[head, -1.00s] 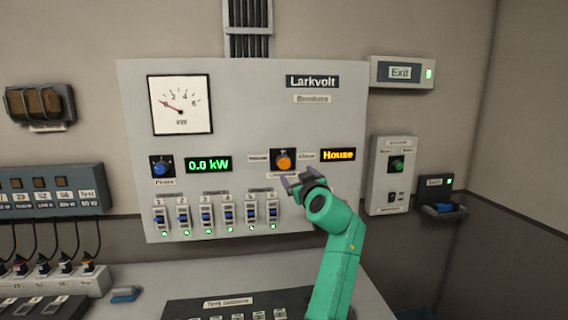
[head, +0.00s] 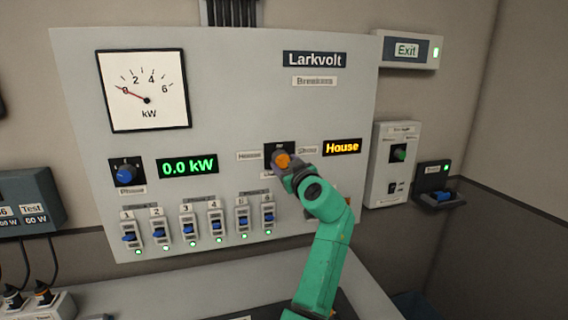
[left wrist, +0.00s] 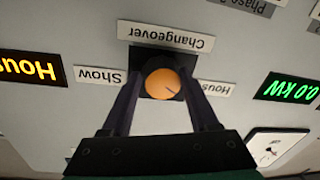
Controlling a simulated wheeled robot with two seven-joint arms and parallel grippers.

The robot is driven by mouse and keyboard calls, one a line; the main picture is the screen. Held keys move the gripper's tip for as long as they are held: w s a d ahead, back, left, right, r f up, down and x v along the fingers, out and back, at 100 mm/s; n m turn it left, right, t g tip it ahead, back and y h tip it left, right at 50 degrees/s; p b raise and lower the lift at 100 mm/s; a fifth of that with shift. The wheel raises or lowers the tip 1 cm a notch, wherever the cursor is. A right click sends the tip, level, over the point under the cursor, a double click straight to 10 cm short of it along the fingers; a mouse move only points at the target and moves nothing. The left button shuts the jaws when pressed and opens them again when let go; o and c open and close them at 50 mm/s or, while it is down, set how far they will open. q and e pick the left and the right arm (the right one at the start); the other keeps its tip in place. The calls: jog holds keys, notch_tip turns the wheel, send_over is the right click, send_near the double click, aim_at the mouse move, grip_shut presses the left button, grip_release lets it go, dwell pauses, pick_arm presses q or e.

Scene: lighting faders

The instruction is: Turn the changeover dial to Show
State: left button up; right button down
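The changeover dial is an orange knob (head: 282,160) on a dark square plate, between the House and Show labels. In the left wrist view, upside down, the knob (left wrist: 163,84) has a dark mark slanting towards its House side. The orange display (head: 342,147) reads House. My left gripper (head: 287,168) is right at the dial, partly covering its lower side. In the left wrist view its two fingers stand apart, one on each side of the knob; I cannot tell if they touch it. My right gripper is not in view.
The grey breaker panel (head: 235,100) carries a row of several blue-handled breakers (head: 187,230), a blue phase knob (head: 126,173), a green 0.0 kW display (head: 187,166) and a dial meter (head: 146,92). A control box (head: 391,165) is to the right.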

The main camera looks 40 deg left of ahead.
pick_arm(q)
jog(key=shift+s+a, duration=0.1)
jog(key=c, duration=0.7)
jog(key=shift+c, duration=0.2)
